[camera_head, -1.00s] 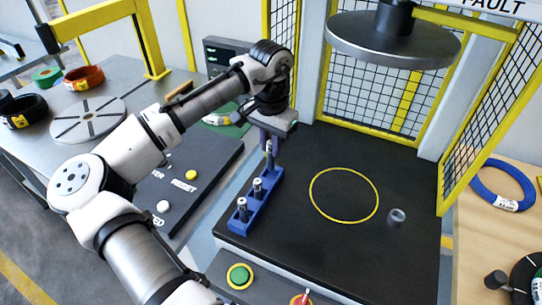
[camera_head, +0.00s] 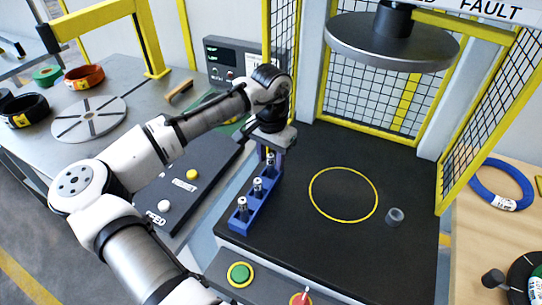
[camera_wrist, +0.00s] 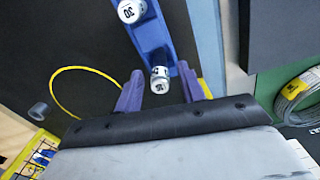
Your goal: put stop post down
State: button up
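A blue holder (camera_head: 262,204) stands at the left edge of the black platform. It carries three silver stop posts with white labels: a near one (camera_head: 243,208), a middle one (camera_head: 257,186) and a far one (camera_head: 270,160). My gripper (camera_head: 270,150) is over the far post. In the wrist view my purple fingers (camera_wrist: 160,80) are spread on either side of that post (camera_wrist: 160,79), with a gap visible on both sides. A second post, marked 30 (camera_wrist: 130,11), shows farther along the holder. The far post's lower end is hidden in the holder.
A yellow ring (camera_head: 344,222) is marked on the black platform (camera_head: 310,252), with a short grey cylinder (camera_head: 395,216) to its right. A round metal plate (camera_head: 393,45) hangs above. Yellow-framed mesh guards (camera_head: 380,85) enclose the back and right.

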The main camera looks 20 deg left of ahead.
notch_tip(320, 180, up, 12)
jog(key=b, duration=0.2)
jog(key=shift+r, duration=0.2)
